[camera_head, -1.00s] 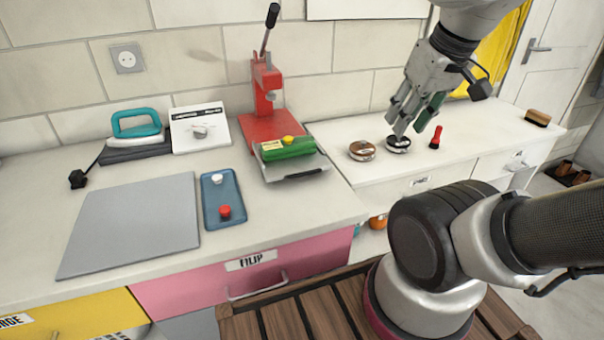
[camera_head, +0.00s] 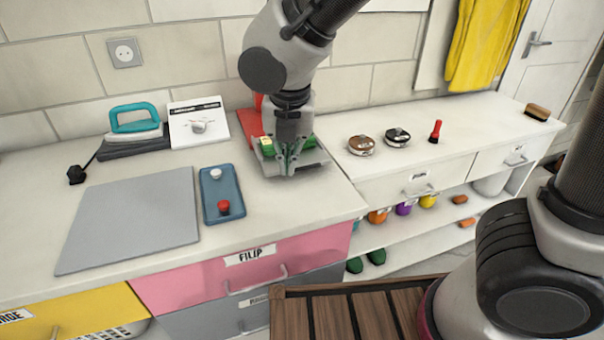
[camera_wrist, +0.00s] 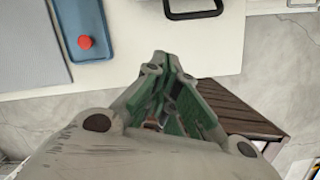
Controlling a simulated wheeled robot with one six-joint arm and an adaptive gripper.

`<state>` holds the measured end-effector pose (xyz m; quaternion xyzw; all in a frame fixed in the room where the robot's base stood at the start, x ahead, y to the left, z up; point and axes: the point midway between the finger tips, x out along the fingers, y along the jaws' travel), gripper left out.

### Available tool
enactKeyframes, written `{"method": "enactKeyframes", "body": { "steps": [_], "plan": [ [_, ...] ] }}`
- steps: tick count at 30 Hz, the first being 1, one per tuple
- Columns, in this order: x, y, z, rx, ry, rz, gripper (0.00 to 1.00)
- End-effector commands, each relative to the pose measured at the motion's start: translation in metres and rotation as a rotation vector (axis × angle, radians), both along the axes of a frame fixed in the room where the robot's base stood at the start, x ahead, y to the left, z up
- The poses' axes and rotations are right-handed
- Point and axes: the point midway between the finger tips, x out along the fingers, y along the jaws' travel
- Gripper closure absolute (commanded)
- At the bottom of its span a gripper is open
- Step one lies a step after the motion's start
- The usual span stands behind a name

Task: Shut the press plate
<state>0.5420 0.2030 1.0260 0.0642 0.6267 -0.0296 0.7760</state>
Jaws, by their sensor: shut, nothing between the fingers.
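The red press (camera_head: 250,125) stands on the counter by the wall, its column and lever mostly hidden behind my arm. Its pale grey plate (camera_head: 316,158) sticks out at the front, with a green object (camera_head: 304,143) on it, partly covered by my gripper. My gripper (camera_head: 289,172) is shut and empty, pointing down at the plate's front edge. In the wrist view, a dark handle (camera_wrist: 195,14) shows beyond and to the right of my closed fingertips (camera_wrist: 162,58).
A blue tray (camera_head: 209,205) with a red and a white knob lies left of the press, beside a grey mat (camera_head: 130,222). An iron (camera_head: 136,120) and a white box (camera_head: 199,128) stand behind. Two round tins (camera_head: 361,145) sit to the right.

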Motion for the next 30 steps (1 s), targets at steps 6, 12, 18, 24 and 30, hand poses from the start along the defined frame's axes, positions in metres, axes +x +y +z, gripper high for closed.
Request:
{"method": "enactKeyframes", "body": {
  "steps": [6,12,18,24,30],
  "plan": [
    [0.006,0.009,0.004,-0.049,-0.041,0.362,1.0],
    [0.008,0.009,-0.009,-0.063,-0.041,0.41,1.0],
    [0.017,0.01,-0.047,-0.065,-0.038,0.407,1.0],
    [0.027,0.012,-0.089,-0.066,-0.037,0.406,1.0],
    [0.053,0.022,-0.094,-0.059,-0.042,0.403,1.0]
  ]
}}
